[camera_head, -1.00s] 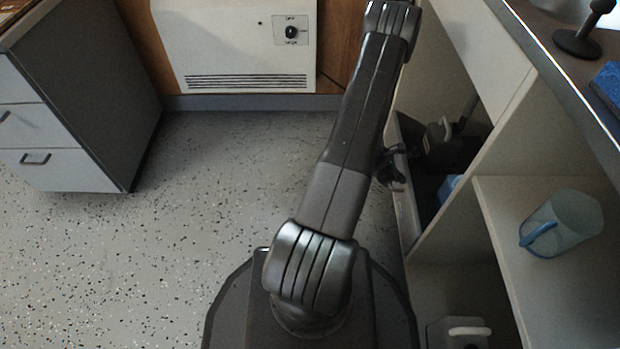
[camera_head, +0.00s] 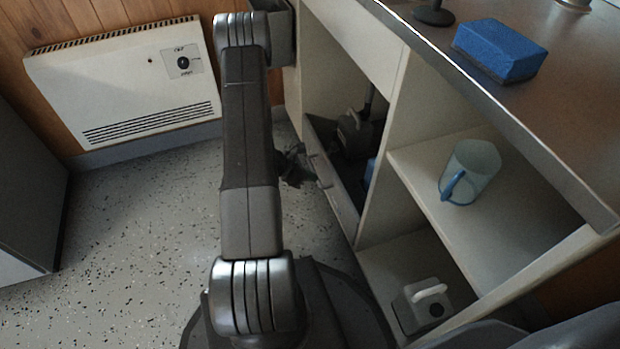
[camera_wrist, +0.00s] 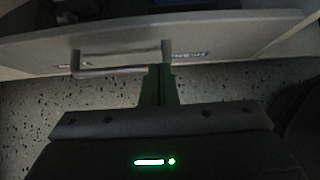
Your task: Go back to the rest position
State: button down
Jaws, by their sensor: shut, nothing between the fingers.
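My gripper (camera_wrist: 158,72) is shut with nothing between its fingers. In the wrist view its fingertips show by the right end of a bar handle (camera_wrist: 112,71) on a pale drawer front (camera_wrist: 220,45); I cannot tell whether they touch it. In the head view my gripper (camera_head: 292,166) is a small dark shape beside the open drawer (camera_head: 335,190), mostly hidden by my arm. The drawer stands out from the left bay of the cabinet, with dark items and a bit of blue inside.
A blue sponge (camera_head: 499,48) lies on the countertop (camera_head: 575,110). A wall heater (camera_head: 130,85) stands behind. Speckled floor (camera_head: 140,240) is free at left; a grey cabinet (camera_head: 25,190) edges it.

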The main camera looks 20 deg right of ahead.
jog(key=p+v, duration=0.2)
jog(key=v, duration=0.6)
jog(key=b, duration=0.3)
send_near(332, 177)
notch_tip(332, 177, down, 3)
jog(key=d, duration=0.1)
jog(key=d+f, duration=0.1)
jog(key=d, duration=0.1)
jog(key=shift+s+d, duration=0.1)
jog(key=shift+d, duration=0.55)
